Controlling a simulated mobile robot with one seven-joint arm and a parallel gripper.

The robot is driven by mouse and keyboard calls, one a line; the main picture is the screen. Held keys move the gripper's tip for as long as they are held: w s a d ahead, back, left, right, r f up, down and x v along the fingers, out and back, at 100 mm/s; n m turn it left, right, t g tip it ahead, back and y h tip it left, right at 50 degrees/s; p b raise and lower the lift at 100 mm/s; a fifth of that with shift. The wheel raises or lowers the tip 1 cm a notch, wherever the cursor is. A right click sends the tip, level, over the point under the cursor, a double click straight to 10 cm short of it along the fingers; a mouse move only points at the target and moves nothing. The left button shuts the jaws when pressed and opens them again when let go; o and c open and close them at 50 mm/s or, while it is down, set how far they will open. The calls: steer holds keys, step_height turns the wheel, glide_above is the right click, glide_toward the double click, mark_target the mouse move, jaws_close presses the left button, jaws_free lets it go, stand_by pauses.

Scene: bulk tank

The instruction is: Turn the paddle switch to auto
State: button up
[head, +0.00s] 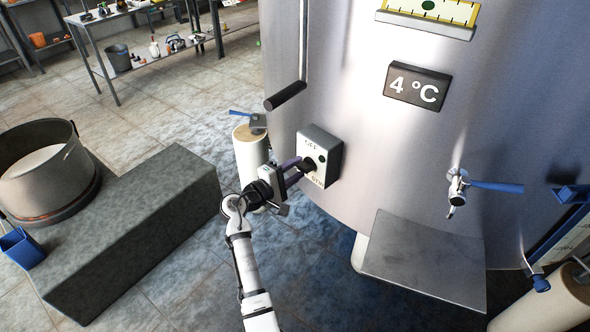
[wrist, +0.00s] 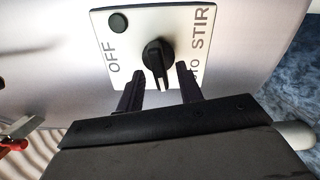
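The paddle switch is a black knob (wrist: 157,58) on a pale plate (wrist: 180,20) of a box (head: 330,144) on the steel tank's wall. In the wrist view, OFF is at the plate's left and STIR at its right. A label ending in "TO" is partly hidden behind my right finger. The knob's white mark is at its lower end, towards my gripper. My gripper (wrist: 160,74) is open, its two dark fingers below the knob, one to each side. No contact can be made out. In the head view, my gripper (head: 296,169) reaches the box from the left.
A dark handle (head: 286,96) hangs from a rod above the box. A blue-levered tap (head: 458,184) and a metal step (head: 425,255) are to the right. A grey block (head: 135,225) with a large pot (head: 42,172) stands left.

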steer(key=b+v, duration=0.3)
steer(key=v, duration=1)
steer(key=shift+s+a+b, duration=0.25)
steer(key=shift+a+b, duration=0.05)
steer(key=shift+b, duration=0.1)
